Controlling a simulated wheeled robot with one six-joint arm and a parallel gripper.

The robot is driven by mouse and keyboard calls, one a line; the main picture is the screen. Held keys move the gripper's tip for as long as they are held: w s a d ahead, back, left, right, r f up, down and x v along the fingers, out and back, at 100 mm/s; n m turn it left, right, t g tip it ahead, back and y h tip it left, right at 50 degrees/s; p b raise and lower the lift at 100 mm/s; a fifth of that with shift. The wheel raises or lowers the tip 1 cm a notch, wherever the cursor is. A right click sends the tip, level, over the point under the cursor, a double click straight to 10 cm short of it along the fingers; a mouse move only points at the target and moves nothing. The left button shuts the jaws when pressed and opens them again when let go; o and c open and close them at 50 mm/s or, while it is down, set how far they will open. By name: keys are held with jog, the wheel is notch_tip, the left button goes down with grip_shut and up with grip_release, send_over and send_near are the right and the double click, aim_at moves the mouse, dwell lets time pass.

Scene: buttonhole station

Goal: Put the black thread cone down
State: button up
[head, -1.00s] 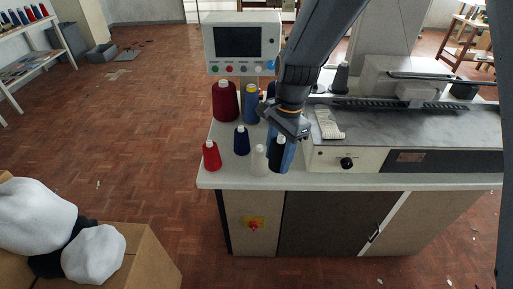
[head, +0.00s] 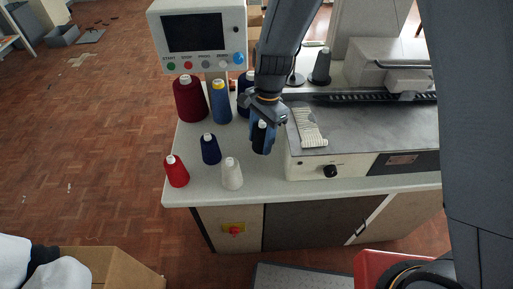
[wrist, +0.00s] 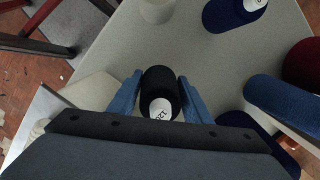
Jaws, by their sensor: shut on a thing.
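My gripper (head: 264,122) is shut on the black thread cone (head: 261,138), which is upright with a pale top. In the wrist view, the black cone (wrist: 160,88) sits between the two blue fingers of my gripper (wrist: 159,92), one on each side. The cone is over the white tabletop (head: 203,178), left of the machine's front corner. I cannot tell whether its base touches the table. The fingers and arm partly cover it in the head view.
A white cone (head: 231,174), navy cone (head: 210,149) and red cone (head: 176,171) stand to the left and front. A dark red cone (head: 190,100) and blue cone (head: 221,103) stand behind. The buttonhole machine (head: 335,165) is close on the right. Bare tabletop lies in front.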

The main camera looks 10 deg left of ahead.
jog(key=shift+f+p, duration=0.4)
jog(key=shift+f, duration=1.9)
jog(key=shift+f, duration=0.15)
jog(key=o, duration=1.1)
jog(key=r, duration=0.4)
jog(key=r+b, duration=0.1)
jog(key=r, duration=0.3)
jog(key=w+d+r+b, duration=0.1)
jog(key=r, duration=0.3)
jog(key=shift+r, duration=0.15)
